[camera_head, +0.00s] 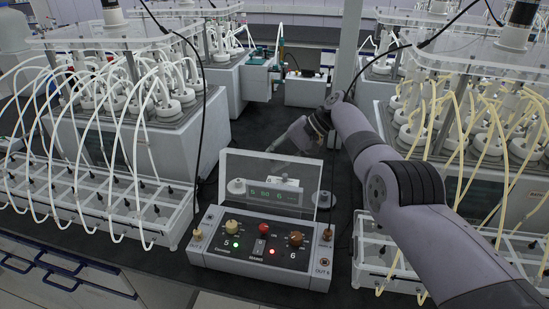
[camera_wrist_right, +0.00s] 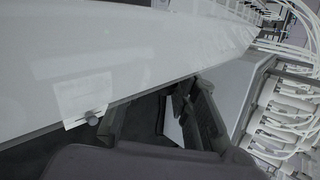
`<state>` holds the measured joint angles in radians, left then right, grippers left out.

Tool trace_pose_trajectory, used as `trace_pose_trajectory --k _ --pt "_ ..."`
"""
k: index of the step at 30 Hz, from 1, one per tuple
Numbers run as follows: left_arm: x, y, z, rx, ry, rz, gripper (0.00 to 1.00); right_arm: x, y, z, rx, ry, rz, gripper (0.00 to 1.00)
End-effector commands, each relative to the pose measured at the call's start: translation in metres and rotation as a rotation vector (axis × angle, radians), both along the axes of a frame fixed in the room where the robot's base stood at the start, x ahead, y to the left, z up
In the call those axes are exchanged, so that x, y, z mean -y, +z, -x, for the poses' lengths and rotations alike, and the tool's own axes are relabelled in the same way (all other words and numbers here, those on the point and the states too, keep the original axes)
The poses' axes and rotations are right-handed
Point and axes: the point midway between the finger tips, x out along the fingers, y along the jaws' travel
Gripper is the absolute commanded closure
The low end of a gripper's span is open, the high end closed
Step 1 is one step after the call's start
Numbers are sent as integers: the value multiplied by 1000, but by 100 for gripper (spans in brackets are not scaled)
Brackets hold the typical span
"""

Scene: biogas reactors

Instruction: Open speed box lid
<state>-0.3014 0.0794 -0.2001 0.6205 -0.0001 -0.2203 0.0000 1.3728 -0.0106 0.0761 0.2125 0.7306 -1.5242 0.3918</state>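The speed box (camera_head: 260,246) stands on the dark bench at front center. It has knobs, a red button, lit green and red lamps and a small display. Its clear lid (camera_head: 305,168) stands raised, roughly upright, at the rear of the panel. My right gripper (camera_head: 274,149) is behind the upper edge of the lid, partly seen against the dark bench. I cannot tell whether it touches the lid. In the right wrist view my right gripper (camera_wrist_right: 148,100) shows its two fingers apart with nothing clear between them. My left gripper is in neither view.
Reactor units with white tubes (camera_head: 165,150) stand left and units with yellow tubes (camera_head: 480,190) stand right. Low clear racks flank the box, the left rack (camera_head: 120,212) close beside it. A grey post (camera_head: 347,45) rises behind. In the wrist view a large pale surface (camera_wrist_right: 120,50) lies close.

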Motion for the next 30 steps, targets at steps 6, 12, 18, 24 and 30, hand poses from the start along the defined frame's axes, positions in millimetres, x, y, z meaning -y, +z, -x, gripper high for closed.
trace_pose_trajectory --k 6,12,18,24,30 --pt "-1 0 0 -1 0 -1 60 0 2 -1 3 0 -1 61" --pt "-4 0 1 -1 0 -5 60 0 2 -1 5 -1 -1 61" --pt "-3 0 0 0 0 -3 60 10 11 -1 7 -3 -3 61" --pt "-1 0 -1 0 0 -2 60 37 37 1 9 -5 -1 61" --pt "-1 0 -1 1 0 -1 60 67 65 4 5 -3 -1 61"
